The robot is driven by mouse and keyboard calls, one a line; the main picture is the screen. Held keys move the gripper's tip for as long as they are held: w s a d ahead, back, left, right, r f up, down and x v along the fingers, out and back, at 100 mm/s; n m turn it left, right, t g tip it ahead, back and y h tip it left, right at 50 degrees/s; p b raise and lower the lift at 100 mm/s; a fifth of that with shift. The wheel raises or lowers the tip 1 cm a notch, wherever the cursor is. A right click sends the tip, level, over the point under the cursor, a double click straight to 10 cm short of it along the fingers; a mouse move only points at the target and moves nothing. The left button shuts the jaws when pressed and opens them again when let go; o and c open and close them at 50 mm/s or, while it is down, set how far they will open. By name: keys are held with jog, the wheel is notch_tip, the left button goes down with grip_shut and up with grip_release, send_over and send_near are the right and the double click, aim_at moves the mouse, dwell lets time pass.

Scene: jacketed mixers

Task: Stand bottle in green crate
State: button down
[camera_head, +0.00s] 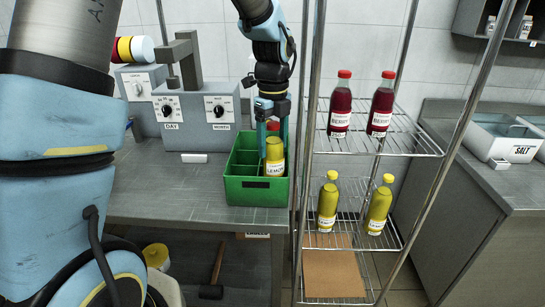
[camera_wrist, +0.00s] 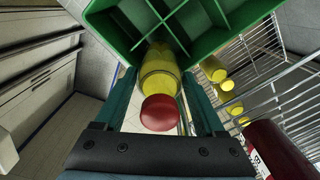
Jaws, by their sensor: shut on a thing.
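A yellow bottle with a red cap and a white lemon label (camera_head: 274,169) is upright at the front right of the green crate (camera_head: 257,192). My gripper (camera_head: 273,140) is shut on it from above, one teal finger on each side. In the wrist view, the bottle (camera_wrist: 160,72) lies between my fingers (camera_wrist: 160,90), with its red cap towards the camera. Its lower end is at a corner compartment of the divided crate (camera_wrist: 125,42). The base is hidden in the head view, so I cannot tell if it touches the crate floor.
A wire rack (camera_head: 375,146) stands close right of the crate, with two red bottles (camera_head: 340,104) above and two yellow-capped yellow bottles (camera_head: 327,203) below. Grey mixers (camera_head: 198,108) stand behind left. The grey counter (camera_head: 160,195) is clear left of the crate.

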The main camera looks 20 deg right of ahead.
aim_at(273, 123)
jog(key=shift+f+p, duration=0.45)
jog(key=shift+f, duration=2.2)
jog(key=shift+f, duration=0.1)
jog(key=shift+c, duration=1.3)
grip_release()
notch_tip(273, 123, up, 12)
jog(key=shift+r+b, duration=0.1)
jog(key=shift+b, duration=1.1)
